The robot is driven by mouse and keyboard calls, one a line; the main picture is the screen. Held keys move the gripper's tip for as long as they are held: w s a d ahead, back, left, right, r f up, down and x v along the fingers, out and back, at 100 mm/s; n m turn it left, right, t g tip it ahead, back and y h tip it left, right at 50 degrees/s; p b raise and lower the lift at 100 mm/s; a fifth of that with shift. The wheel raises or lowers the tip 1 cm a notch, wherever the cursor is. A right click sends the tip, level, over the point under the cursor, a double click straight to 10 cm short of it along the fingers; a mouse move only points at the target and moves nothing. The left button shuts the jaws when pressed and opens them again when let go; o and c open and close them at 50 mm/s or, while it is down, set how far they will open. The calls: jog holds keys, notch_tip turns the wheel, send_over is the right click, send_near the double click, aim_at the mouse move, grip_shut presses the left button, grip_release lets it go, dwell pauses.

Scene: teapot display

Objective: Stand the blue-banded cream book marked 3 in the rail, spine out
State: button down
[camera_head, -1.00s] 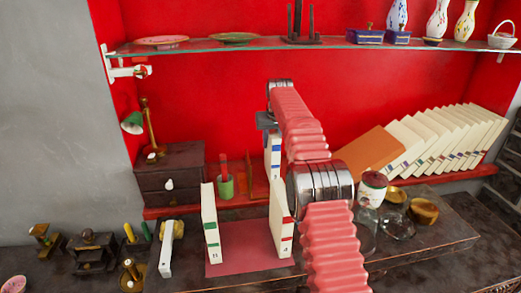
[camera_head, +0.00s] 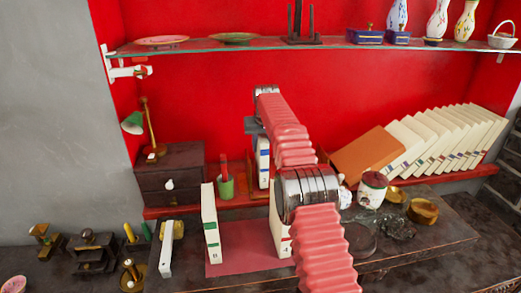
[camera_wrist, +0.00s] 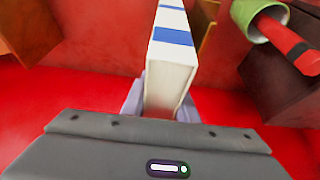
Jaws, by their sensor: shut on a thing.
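The cream book with blue bands (camera_head: 262,160) is upright in my gripper (camera_head: 257,128), which is shut on its top. In the wrist view the book (camera_wrist: 172,75) stands between the two pale fingers of my gripper (camera_wrist: 160,98). Blue bands show on its narrow face. The book is over the red back ledge, right beside a thin brown wooden upright (camera_head: 248,172). This upright appears to be one end of the rail; the rest is hidden by my arm. Whether the book's foot touches the ledge cannot be told.
A green cup (camera_head: 226,186) stands left of the upright. An orange-brown slab (camera_head: 366,152) and several cream books (camera_head: 440,140) lean at the right. A green-banded book (camera_head: 210,222) and a partly hidden book (camera_head: 280,232) stand on the red mat (camera_head: 240,250). A glass shelf (camera_head: 270,43) runs above.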

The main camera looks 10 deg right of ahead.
jog(key=shift+f, duration=0.65)
jog(key=c, duration=1.4)
grip_release()
jog(key=shift+f, duration=0.2)
jog(key=v, duration=1.2)
jog(key=shift+r, duration=0.1)
